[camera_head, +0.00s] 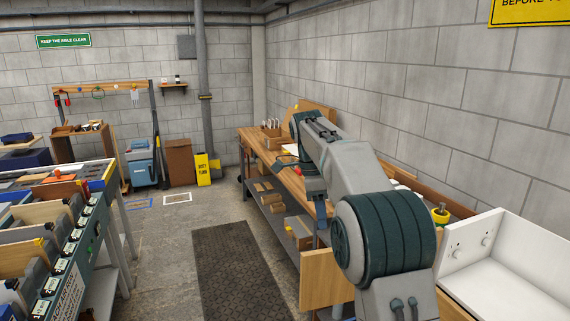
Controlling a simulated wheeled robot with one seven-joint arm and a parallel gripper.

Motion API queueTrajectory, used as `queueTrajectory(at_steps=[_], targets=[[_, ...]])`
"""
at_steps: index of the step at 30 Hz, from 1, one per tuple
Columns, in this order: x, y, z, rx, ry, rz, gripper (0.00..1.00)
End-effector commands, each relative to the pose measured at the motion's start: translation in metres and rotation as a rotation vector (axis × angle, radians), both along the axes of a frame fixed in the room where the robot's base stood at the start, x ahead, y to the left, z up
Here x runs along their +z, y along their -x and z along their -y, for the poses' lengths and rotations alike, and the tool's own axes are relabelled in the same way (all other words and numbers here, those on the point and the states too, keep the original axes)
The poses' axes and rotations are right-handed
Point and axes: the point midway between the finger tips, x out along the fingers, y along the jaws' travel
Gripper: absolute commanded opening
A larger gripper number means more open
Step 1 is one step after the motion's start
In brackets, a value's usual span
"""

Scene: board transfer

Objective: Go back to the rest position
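My grey and dark green arm rises from the lower right and reaches forward over the workbench (262,148). Its far end bends down in front of the bench, where the end of my arm with my gripper (320,218) shows small and dark. The fingers cannot be made out, so I cannot tell whether they are open. A tan wooden panel (324,280) stands upright below it, partly hidden by my arm; I cannot tell whether the two touch. A slotted rack (68,275) at the left holds several boards (38,213) upright.
A dark floor mat (236,262) lies in the clear aisle between rack and bench. A white open box (512,275) stands at the lower right. A yellow floor sign (203,169), brown carton (180,162) and blue bin (142,165) stand at the back.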

Motion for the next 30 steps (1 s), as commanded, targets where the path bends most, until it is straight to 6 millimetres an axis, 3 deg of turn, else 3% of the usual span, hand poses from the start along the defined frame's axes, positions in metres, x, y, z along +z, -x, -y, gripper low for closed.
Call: queueTrajectory(at_steps=[7,14,24,30], targets=[[0.007,0.064,0.027,0.402,-0.093,0.045,0.33],[-0.007,0.131,0.043,0.782,-0.123,0.099,0.33],[-0.062,0.237,0.057,1.333,-0.061,0.174,0.33],[-0.101,0.284,0.06,1.587,0.012,0.191,0.33]])
